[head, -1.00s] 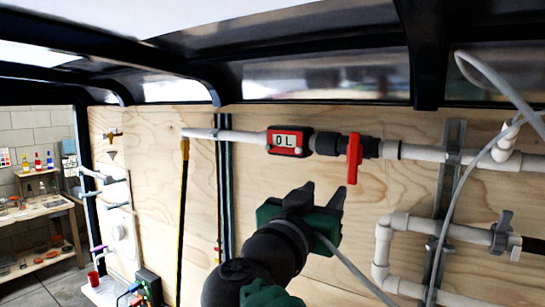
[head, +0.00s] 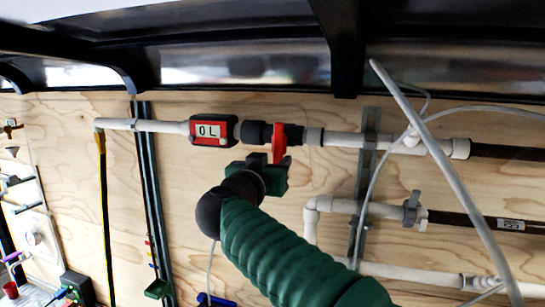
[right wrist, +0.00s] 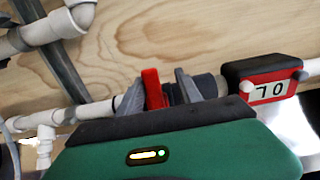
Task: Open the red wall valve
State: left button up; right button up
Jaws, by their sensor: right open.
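The red valve handle (head: 279,142) sits on the dark valve body (head: 258,134) in the white pipe along the plywood wall. The handle hangs downward, crosswise to the pipe. My right gripper (head: 270,162) is at the handle's lower end, open. In the right wrist view, the red handle (right wrist: 153,88) stands between the two grey fingertips of the right gripper (right wrist: 161,90), closer to the left one; whether either touches it I cannot tell. The red flow meter (head: 213,131) left of the valve reads 0 L. My left gripper is not in view.
A lower white pipe (head: 372,209) with a grey valve (head: 411,208) runs below right. A loose pale hose (head: 430,150) hangs at the right. A black roof post (head: 343,50) comes down above the valve. Open plywood lies below the flow meter.

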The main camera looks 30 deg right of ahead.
jog(key=shift+s+d+r, duration=0.15)
jog(key=shift+s+r, duration=0.05)
jog(key=shift+s, duration=0.35)
jog(key=shift+d, duration=0.15)
jog(key=shift+w+d+f, duration=0.3)
jog(key=shift+w+d, duration=0.1)
jog(key=shift+w, duration=0.05)
jog(key=c, duration=0.7)
jog(key=shift+a, duration=0.1)
grip_shut()
